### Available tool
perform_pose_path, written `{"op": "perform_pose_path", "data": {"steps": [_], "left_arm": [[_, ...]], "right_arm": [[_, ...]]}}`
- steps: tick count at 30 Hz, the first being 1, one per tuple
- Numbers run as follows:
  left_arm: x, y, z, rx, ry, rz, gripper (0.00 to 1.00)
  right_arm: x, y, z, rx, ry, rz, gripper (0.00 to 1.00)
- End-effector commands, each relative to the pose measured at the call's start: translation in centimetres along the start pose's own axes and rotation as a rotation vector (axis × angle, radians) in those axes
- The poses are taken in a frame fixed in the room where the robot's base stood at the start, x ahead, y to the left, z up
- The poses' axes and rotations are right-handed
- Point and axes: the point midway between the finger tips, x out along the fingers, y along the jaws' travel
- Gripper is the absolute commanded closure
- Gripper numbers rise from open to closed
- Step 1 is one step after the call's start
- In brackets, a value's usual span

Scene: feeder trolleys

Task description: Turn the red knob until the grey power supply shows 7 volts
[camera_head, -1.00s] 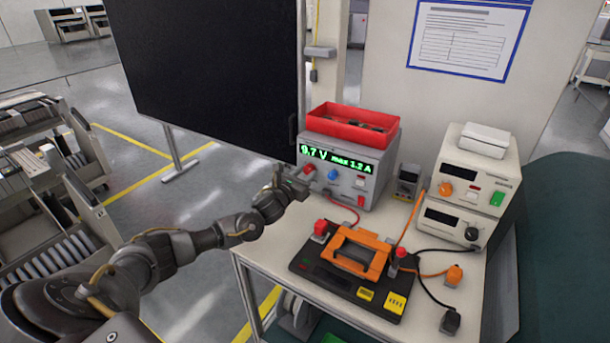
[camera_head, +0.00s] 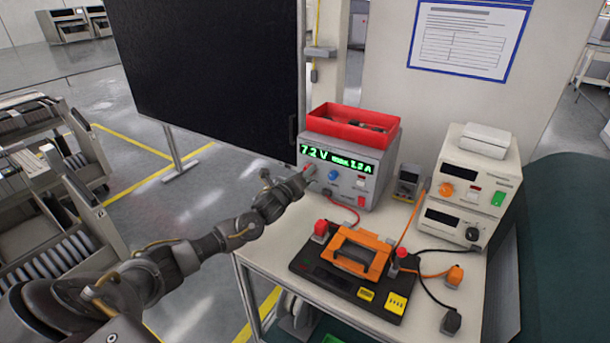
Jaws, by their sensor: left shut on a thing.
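The grey power supply (camera_head: 362,190) stands at the back left of the white table. Its green display (camera_head: 336,159) reads about 7.2 V and max 1.2 A. The red knob (camera_head: 310,170) is on the left of its front, below the display, and is partly hidden by my left gripper. My left gripper (camera_head: 305,176) is shut on the red knob, with the arm coming in from the lower left. A blue knob (camera_head: 334,175) sits just right of it. My right gripper is not in view.
A red bin (camera_head: 352,123) rests on top of the supply. Cream instruments (camera_head: 470,185) are stacked at the right. A black panel (camera_head: 215,70) stands behind my left arm.

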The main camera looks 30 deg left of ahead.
Motion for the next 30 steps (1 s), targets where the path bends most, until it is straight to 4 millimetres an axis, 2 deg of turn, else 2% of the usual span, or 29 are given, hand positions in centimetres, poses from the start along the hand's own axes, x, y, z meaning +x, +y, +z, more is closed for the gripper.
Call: {"op": "perform_pose_path", "data": {"steps": [7,22,23,27,30], "left_arm": [[0.01,0.04,0.11,-0.067,-0.002,0.001,0.89],[0.01,0.05,0.15,-0.080,-0.003,0.001,0.89],[0.01,0.05,0.15,-0.080,-0.003,0.001,0.62],[0.01,0.04,0.11,-0.080,-0.002,0.001,0.44],[0.02,0.03,0.07,-0.080,-0.001,0.000,0.44]], "right_arm": [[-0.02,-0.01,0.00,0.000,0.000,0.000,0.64],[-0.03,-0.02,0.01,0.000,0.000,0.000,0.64],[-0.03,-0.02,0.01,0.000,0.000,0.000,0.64],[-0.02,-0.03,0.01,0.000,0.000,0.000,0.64],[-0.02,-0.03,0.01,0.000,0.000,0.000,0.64]]}}
